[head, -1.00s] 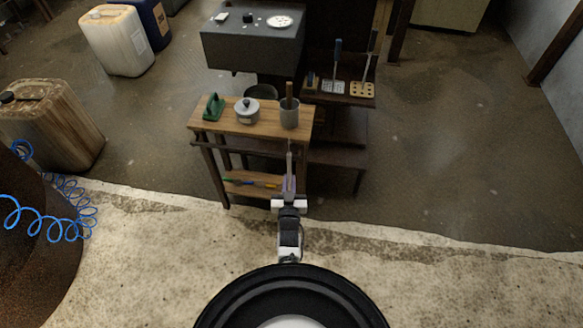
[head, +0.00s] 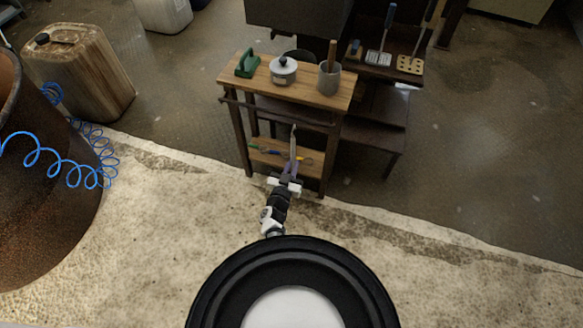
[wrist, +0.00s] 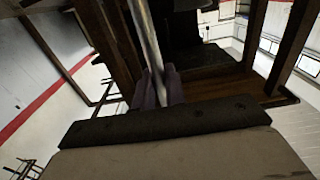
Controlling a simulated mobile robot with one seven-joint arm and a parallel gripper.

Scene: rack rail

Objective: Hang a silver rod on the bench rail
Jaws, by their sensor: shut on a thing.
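My gripper (head: 291,172) is shut on a slim silver rod (head: 294,141), which points up and away from its purple-grey fingers. In the wrist view, the rod (wrist: 145,35) runs from between the fingers (wrist: 158,88) to the top edge, slightly tilted, its far end out of frame. The wooden bench (head: 308,91) stands beyond. Its dark rail (head: 268,112) runs along the front just below the top. In the head view the rod overlaps the bench front below the rail; I see no contact with the rail.
On the bench top are a green tool (head: 247,64), a lidded grey pot (head: 283,71) and a grey cup (head: 329,78) with a wooden handle. Small coloured items lie on the lower shelf (head: 262,157). A rusty drum (head: 50,215) with blue coiled hose is at left.

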